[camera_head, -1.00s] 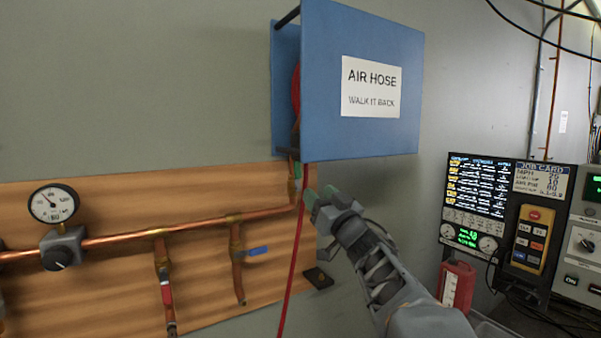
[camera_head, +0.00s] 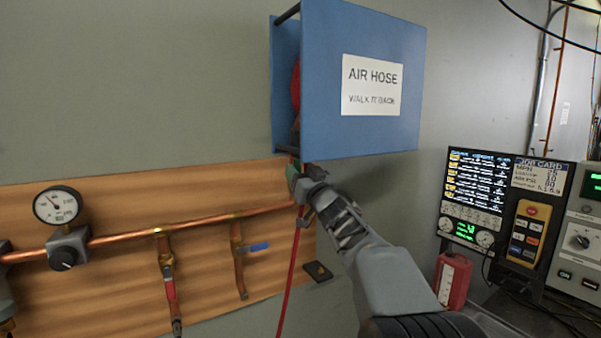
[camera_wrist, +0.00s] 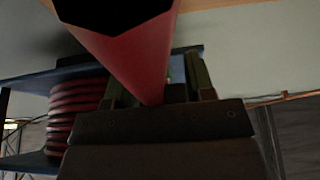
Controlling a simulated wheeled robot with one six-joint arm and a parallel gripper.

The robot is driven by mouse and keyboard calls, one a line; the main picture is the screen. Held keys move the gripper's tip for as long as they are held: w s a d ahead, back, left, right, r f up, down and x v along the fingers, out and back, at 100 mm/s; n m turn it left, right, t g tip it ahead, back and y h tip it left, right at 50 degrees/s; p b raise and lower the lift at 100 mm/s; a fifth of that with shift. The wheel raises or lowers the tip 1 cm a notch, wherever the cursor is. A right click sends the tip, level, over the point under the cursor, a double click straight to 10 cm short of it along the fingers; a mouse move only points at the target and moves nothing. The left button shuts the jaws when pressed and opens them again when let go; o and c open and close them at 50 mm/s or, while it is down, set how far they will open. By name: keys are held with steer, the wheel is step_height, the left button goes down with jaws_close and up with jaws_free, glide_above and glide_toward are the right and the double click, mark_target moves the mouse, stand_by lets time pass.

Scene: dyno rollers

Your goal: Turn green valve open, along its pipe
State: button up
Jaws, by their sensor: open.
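A small green patch, which looks like the green valve's handle (camera_head: 293,175), shows at the right end of the copper pipe, just under the blue hose-reel box. My gripper (camera_head: 303,190) is right at it and covers part of it. The red hose (camera_wrist: 125,55) crosses close in front of the wrist camera and hides much of the space between the fingers. I cannot tell the handle's angle or whether a finger touches it.
The blue AIR HOSE box (camera_head: 355,85) hangs just above my gripper. The red hose (camera_head: 290,270) drops beside my gripper. A gauge (camera_head: 57,205), a red-handled valve (camera_head: 170,290) and a blue-handled valve (camera_head: 258,247) sit left on the wooden board (camera_head: 110,290). Consoles stand at right.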

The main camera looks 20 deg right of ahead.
steer(key=shift+c, duration=0.4)
steer(key=shift+d, duration=0.1)
jaws_close()
steer(key=shift+d+m+h, duration=0.1)
steer(key=shift+m+h, duration=0.5)
steer(key=shift+m, duration=0.4)
steer(key=shift+c, duration=1)
jaws_free()
steer(key=shift+o, duration=1.4)
